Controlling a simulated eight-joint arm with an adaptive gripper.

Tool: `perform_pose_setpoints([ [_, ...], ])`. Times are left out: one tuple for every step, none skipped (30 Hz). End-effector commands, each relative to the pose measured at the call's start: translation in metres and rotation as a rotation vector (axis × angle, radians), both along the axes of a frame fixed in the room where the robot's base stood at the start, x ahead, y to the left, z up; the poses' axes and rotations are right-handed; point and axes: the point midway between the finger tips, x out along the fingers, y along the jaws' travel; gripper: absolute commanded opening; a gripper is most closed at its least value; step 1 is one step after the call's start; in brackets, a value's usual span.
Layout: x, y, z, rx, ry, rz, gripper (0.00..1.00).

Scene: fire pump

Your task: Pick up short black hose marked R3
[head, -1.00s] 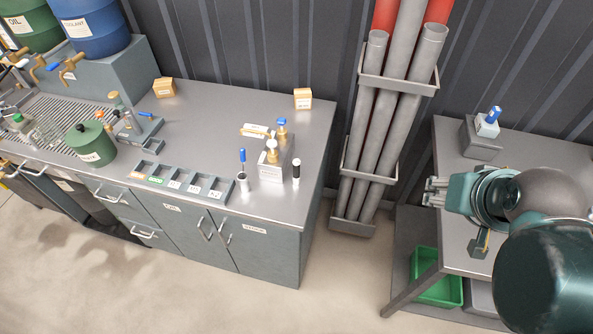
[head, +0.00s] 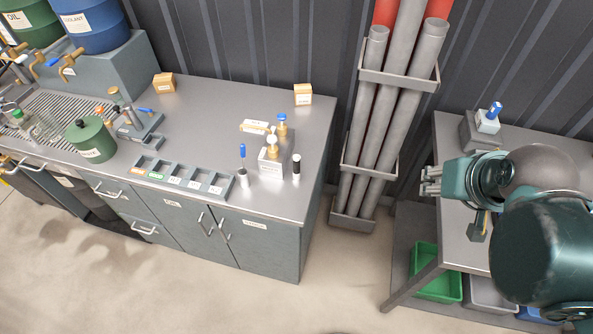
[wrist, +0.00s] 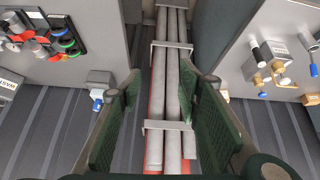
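I cannot make out a short black hose marked R3 in either view. A small upright black cylinder with a white lower part (head: 296,167) stands near the right end of the left bench; I can read no R3 on it. In the wrist view, dark round pieces with red and green ends (wrist: 48,35) sit in a black holder at the upper left; their labels are unreadable. My gripper (head: 430,182) is above the left edge of the right-hand table. In the wrist view, its green pads (wrist: 157,125) are wide apart with nothing between them.
Grey pipes (head: 385,120) stand in a wall rack between the left bench (head: 215,110) and the right-hand table (head: 450,140). A blue-topped block (head: 488,120) is on that table, behind my gripper. A green bin (head: 438,275) is below. The floor in front is clear.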

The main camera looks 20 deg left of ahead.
Motion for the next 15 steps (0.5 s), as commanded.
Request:
perform_pose_setpoints([
  [0.006,0.004,0.002,-0.008,0.008,0.022,0.34],
  [0.008,0.007,0.002,-0.014,0.013,0.038,0.34],
  [0.013,0.011,0.003,-0.023,0.021,0.056,0.34],
  [0.015,0.013,0.003,-0.029,0.027,0.071,0.34],
  [0.018,0.016,0.003,-0.035,0.033,0.087,0.34],
  [0.022,0.02,0.003,-0.044,0.041,0.108,0.34],
  [0.026,0.023,0.004,-0.051,0.047,0.125,0.34],
  [0.029,0.026,0.004,-0.057,0.052,0.141,0.34],
  [0.033,0.03,0.003,-0.066,0.061,0.163,0.34],
  [0.036,0.033,0.003,-0.072,0.067,0.178,0.34],
  [0.039,0.036,0.003,-0.078,0.072,0.194,0.34],
  [0.043,0.04,0.003,-0.087,0.079,0.217,0.34],
  [0.046,0.043,0.002,-0.093,0.086,0.232,0.34],
  [0.049,0.046,0.001,-0.1,0.093,0.249,0.34],
  [0.053,0.051,0.001,-0.108,0.1,0.27,0.34],
])
